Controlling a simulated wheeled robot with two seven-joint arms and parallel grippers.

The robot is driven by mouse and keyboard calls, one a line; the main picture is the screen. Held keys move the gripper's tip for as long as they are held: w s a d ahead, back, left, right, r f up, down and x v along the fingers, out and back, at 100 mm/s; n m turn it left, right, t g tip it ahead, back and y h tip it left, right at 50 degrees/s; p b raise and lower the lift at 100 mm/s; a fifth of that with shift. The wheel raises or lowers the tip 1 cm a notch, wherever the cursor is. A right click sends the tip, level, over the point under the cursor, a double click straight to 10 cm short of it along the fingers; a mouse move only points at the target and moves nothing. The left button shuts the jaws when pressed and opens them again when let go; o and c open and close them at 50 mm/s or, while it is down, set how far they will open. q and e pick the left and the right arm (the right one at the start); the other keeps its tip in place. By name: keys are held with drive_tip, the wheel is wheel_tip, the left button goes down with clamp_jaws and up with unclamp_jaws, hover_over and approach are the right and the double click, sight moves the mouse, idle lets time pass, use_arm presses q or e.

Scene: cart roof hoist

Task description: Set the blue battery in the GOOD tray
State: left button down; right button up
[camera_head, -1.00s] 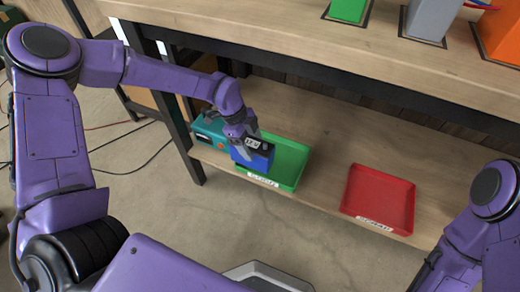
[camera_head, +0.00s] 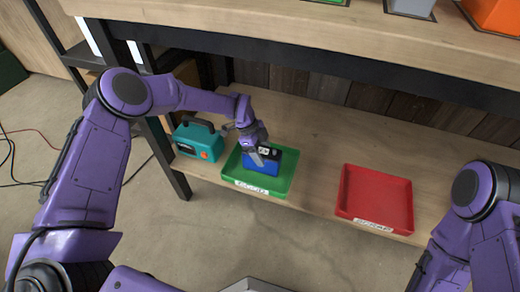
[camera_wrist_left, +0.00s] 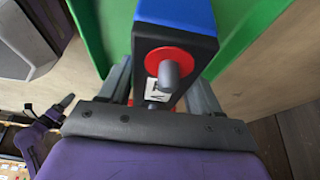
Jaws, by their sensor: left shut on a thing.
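The blue battery (camera_head: 257,164) has a dark top and is in or just above the green GOOD tray (camera_head: 283,184) on the lower shelf; I cannot tell whether it touches the tray floor. My left gripper (camera_head: 262,153) is shut on the battery from above. In the left wrist view the battery (camera_wrist_left: 178,35) sits between the two fingers, with a red ring and a grey terminal post on its dark top, and the green tray (camera_wrist_left: 92,30) behind it. My right arm shows at the right edge, but its gripper is out of the picture.
A red SCRAP tray (camera_head: 376,195) stands empty to the right on the same shelf (camera_head: 315,180). A teal box with a handle (camera_head: 198,141) stands left of the green tray. The upper bench top (camera_head: 300,35) overhangs the shelf behind.

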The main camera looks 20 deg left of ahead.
use_arm(q)
drive_tip(key=shift+r, duration=0.15)
drive_tip(key=shift+c, duration=1)
unclamp_jaws()
drive_tip(key=p+v, duration=0.2)
drive_tip(key=v, duration=0.5)
drive_tip(key=shift+a+r, duration=0.1)
drive_tip(key=shift+r, duration=0.15)
drive_tip(key=shift+s+f, duration=0.15)
